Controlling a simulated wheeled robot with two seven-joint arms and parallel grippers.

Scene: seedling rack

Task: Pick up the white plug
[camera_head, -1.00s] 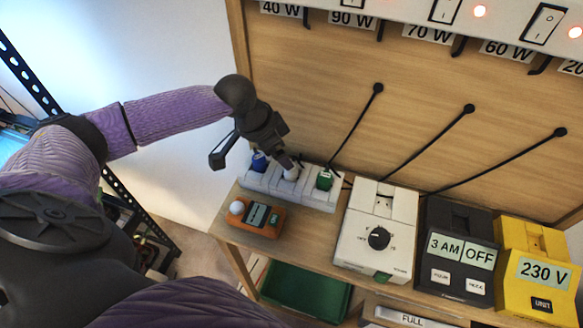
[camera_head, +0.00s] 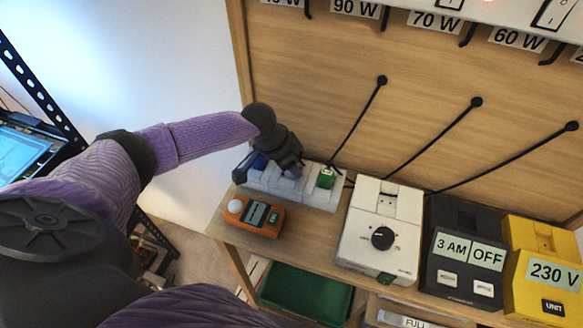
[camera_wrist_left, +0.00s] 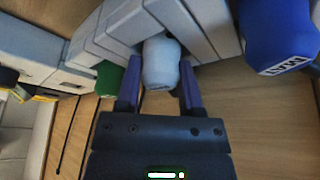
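The white plug (camera_wrist_left: 160,62) stands in the light grey power strip (camera_head: 318,197), between a blue plug (camera_wrist_left: 278,32) and a green plug (camera_head: 326,179). In the left wrist view it lies between my left gripper's two purple-grey fingers, one on each side. The fingers look spread, with little room beside the plug; contact is hard to judge. In the head view my left gripper (camera_head: 268,173) is over the strip and hides most of the white plug. My right gripper is not in view.
An orange meter (camera_head: 254,216) with a white knob sits in front of the strip. To the right stand a white dial box (camera_head: 378,231), a black timer box (camera_head: 462,252) and a yellow box (camera_head: 542,268). A wooden back panel (camera_head: 330,110) with black cables rises behind.

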